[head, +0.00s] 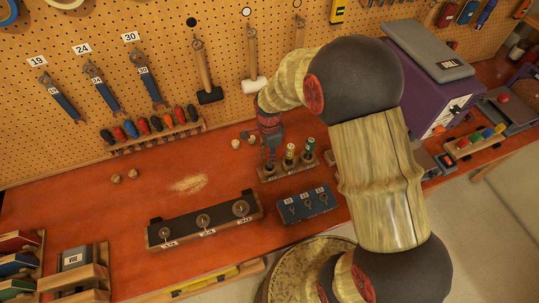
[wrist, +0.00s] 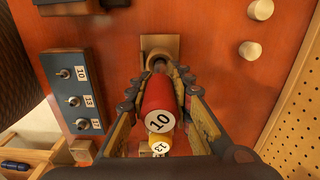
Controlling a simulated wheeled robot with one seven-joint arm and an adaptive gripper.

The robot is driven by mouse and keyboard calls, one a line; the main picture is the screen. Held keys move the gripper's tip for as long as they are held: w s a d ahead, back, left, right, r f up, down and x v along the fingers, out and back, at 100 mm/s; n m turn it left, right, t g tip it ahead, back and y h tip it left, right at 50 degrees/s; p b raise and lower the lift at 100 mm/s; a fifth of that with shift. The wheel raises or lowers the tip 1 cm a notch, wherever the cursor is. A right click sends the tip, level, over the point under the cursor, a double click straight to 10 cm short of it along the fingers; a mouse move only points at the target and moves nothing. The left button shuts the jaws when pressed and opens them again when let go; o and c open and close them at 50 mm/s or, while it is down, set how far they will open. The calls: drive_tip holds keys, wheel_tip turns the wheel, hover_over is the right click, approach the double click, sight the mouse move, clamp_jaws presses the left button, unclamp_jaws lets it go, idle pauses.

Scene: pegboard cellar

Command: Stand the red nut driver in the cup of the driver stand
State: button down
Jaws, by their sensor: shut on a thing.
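The red nut driver (wrist: 157,97), marked 10 on its end, is between the fingers of my gripper (wrist: 160,72). Its shaft points down at the end of the wooden driver stand (wrist: 174,46). In the head view my gripper (head: 270,152) is over the left end of the stand (head: 284,171); the red driver is mostly hidden there. I cannot tell how deep its tip sits in the cup. A yellow driver (head: 289,154) and a green driver (head: 310,147) stand upright in the stand, right of my gripper. The yellow one (wrist: 158,125), marked 13, shows behind the red one in the wrist view.
A blue block with numbered pegs (head: 308,205) lies in front of the stand. A dark rack with round pieces (head: 203,222) is to its left. Small round knobs (head: 236,143) lie behind. A row of screwdrivers (head: 155,124) hangs at the pegboard. The left bench is mostly clear.

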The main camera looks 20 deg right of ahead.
drive_tip(key=shift+f+b, duration=0.35)
drive_tip(key=shift+f, duration=0.35)
drive_tip(key=shift+f, duration=0.1)
drive_tip(key=shift+f+b, duration=0.65)
drive_tip(key=shift+f, duration=0.35)
drive_tip(key=c, duration=1.5)
unclamp_jaws()
drive_tip(key=shift+r+p, duration=3.25)
drive_tip(key=shift+r, duration=1.75)
